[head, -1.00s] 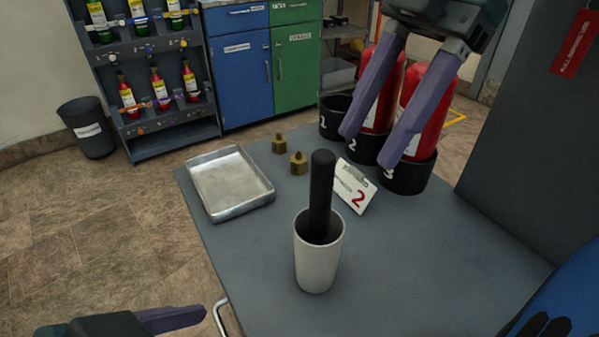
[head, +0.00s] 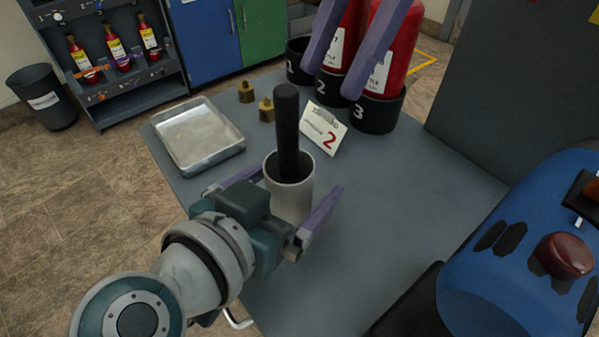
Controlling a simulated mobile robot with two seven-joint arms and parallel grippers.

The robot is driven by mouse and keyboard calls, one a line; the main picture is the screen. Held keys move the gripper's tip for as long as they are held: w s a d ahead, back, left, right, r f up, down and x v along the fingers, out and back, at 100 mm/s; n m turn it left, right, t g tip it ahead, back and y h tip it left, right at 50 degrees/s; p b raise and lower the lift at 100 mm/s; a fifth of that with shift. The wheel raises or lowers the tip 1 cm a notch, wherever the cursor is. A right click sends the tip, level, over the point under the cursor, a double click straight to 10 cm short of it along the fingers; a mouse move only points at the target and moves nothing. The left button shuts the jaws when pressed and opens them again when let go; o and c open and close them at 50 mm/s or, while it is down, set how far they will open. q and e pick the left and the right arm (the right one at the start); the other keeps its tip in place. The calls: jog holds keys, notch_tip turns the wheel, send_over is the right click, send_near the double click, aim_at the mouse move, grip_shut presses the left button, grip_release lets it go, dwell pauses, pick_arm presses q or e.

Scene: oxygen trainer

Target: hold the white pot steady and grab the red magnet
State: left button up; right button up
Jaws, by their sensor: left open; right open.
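The white pot (head: 291,201) stands upright on the grey table, with a thick black rod (head: 287,130) standing in it. My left gripper (head: 298,180) is open, with one finger on each side of the pot; I cannot tell whether they touch it. My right gripper (head: 329,91) is open and empty at the top, in front of the red cylinders. A dark red round knob (head: 566,255) on the blue rounded body at the right may be the red magnet. No gripper is near it.
A metal tray (head: 198,135) lies at the table's left, beside two brass pieces (head: 266,109). A sign with a red 2 (head: 325,130) stands behind the pot. Red cylinders (head: 391,45) sit in numbered black holders (head: 377,112). The table (head: 400,190) right of the pot is clear.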

pick_arm(q)
jog(key=shift+x, duration=1.05)
jog(key=shift+c, duration=0.2)
jog(key=c, duration=1.4)
